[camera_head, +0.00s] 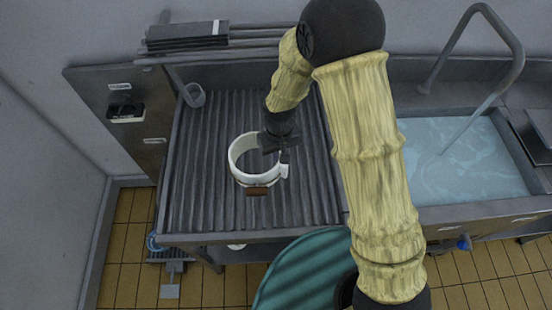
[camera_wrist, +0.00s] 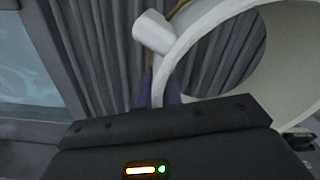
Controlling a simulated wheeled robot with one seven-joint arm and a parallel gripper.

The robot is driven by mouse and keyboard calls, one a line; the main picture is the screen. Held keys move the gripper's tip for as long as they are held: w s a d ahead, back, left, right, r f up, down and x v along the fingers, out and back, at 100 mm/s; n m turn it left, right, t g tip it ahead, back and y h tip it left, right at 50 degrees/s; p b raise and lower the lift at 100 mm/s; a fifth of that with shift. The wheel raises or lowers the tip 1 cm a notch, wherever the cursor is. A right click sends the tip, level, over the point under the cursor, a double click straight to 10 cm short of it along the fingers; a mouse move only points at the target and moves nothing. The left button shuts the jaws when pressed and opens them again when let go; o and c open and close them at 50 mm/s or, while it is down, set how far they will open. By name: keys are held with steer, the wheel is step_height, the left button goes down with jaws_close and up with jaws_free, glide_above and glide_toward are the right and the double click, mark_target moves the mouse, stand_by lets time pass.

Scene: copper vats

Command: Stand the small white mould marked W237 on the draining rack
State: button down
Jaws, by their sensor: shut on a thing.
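A white ring-shaped mould (camera_head: 238,172) with an open middle is over the ribbed grey draining rack (camera_head: 205,205), left of the sink. It has a white lug (camera_head: 285,171) at its right and a brown piece (camera_head: 257,191) at its front. My gripper (camera_head: 280,150) is shut on the mould's wall at its right side. In the wrist view the mould (camera_wrist: 188,38) fills the upper right, with its wall between my fingers. I cannot read a W237 mark. I cannot tell whether the mould touches the rack.
A sink with water (camera_head: 460,155) and a curved tap (camera_head: 512,50) lies at the right. Stacked dark bars (camera_head: 187,35) lie behind the rack. A small grey cup-like thing (camera_head: 194,95) is at the rack's back left. The ribbed surface around the mould is clear.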

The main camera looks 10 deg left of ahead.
steer(key=shift+f, duration=0.25)
steer(key=shift+f+p, duration=0.4)
steer(key=shift+f, duration=1.65)
steer(key=shift+f, duration=0.1)
steer(key=shift+f, duration=0.1)
steer(key=c, duration=1.6)
jaws_free()
steer(key=shift+o, duration=0.2)
step_height(320, 180, up, 12)
steer(key=shift+r+b, duration=0.2)
steer(key=shift+b, duration=0.95)
steer(key=shift+d, duration=0.15)
